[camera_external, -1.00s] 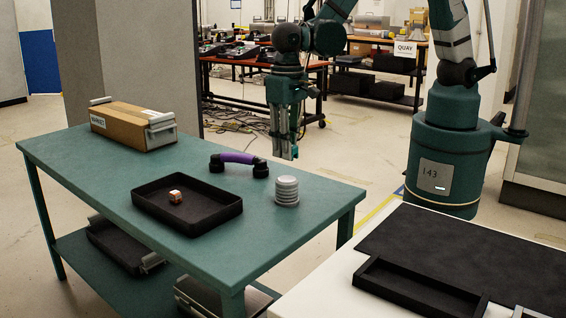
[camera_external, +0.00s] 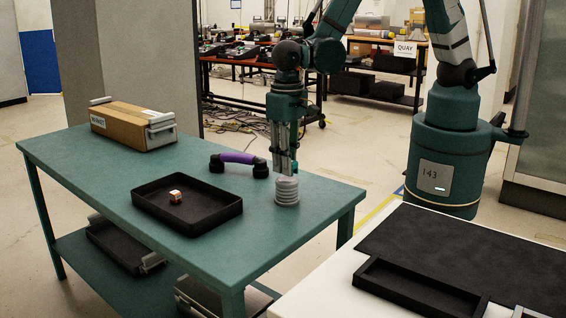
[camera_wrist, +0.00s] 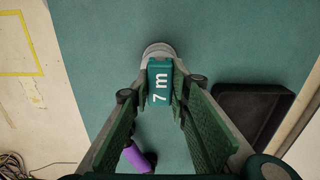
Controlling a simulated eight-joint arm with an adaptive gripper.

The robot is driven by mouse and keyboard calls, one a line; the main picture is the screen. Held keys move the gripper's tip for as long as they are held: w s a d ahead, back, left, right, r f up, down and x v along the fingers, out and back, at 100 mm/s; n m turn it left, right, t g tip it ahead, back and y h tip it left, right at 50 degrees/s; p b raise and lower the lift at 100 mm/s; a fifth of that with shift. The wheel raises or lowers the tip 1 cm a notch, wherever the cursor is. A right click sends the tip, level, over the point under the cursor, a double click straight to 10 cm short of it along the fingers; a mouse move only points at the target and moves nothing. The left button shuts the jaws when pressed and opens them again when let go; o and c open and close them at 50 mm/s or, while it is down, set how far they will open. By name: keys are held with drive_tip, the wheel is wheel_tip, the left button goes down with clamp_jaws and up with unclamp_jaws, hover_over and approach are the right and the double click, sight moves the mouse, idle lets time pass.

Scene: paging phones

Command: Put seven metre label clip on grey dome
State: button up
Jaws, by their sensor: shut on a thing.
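My gripper (camera_external: 285,172) is shut on the seven metre label clip (camera_wrist: 159,82), a small teal block marked "7 m" seen between the fingers in the wrist view. The clip cannot be made out in the external view. The grey dome (camera_external: 287,192), a ribbed grey piece, stands on the green table. My fingertips are right at its top in the external view. In the wrist view the dome (camera_wrist: 158,49) shows just beyond the clip, partly hidden by it. I cannot tell whether the clip touches the dome.
A purple handset with black ends (camera_external: 239,158) lies left of the dome. A black tray (camera_external: 222,215) holds a small orange and white cube (camera_external: 175,196). A cardboard box (camera_external: 118,127) stands at the far left. The table right of the dome is clear.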

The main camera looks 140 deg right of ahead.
drive_tip(key=shift+f, duration=0.85)
drive_tip(key=shift+f, duration=0.1)
drive_tip(key=o, duration=0.8)
drive_tip(key=shift+c, duration=0.2)
drive_tip(key=shift+r+p, duration=0.4)
drive_tip(key=shift+r, duration=5.7)
drive_tip(key=shift+a+r, duration=0.1)
